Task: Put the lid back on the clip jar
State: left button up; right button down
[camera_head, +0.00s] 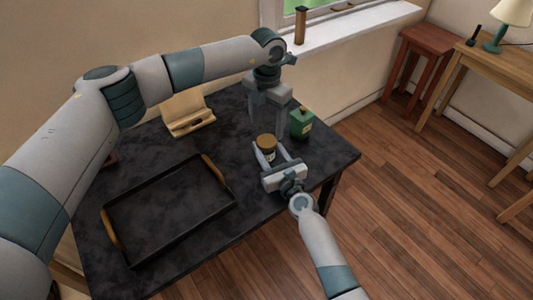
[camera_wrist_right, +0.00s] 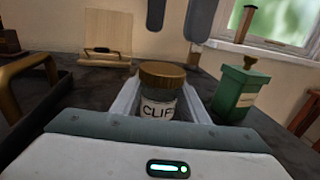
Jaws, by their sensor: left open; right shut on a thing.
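The clip jar (camera_head: 269,156) stands on the dark table, and its label shows in the right wrist view (camera_wrist_right: 158,109). The brown lid (camera_head: 266,141) sits on top of the jar, looking about level; it also shows in the right wrist view (camera_wrist_right: 162,73). Whether it is fully seated I cannot tell. My right gripper (camera_head: 272,154) is shut on the jar, one finger on each side. My left gripper (camera_head: 267,122) is open and empty, pointing down above and behind the jar, apart from the lid. Its fingers show at the top of the right wrist view (camera_wrist_right: 179,20).
A green canister (camera_head: 301,124) stands close right of the jar. A black tray (camera_head: 168,247) with wooden handles lies at the left. A wooden stand (camera_head: 187,112) is at the back. A brown cylinder (camera_head: 300,26) stands on the windowsill. The table's right front corner is clear.

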aim_at(267, 140)
pick_arm(q)
jog(key=n, duration=0.2)
jog(key=r+n, duration=0.1)
jog(key=n, duration=0.2)
jog(key=shift+r+n, duration=0.3)
jog(key=shift+n, duration=0.1)
jog(key=n, duration=0.2)
jog(key=r+n, duration=0.1)
jog(key=n, duration=0.1)
jog(key=shift+n, duration=0.3)
jog(key=shift+f, duration=0.1)
jog(key=shift+f, duration=3.9)
jog(key=c, duration=1.1)
jog(key=o, duration=1.2)
jog(key=shift+r, duration=0.15)
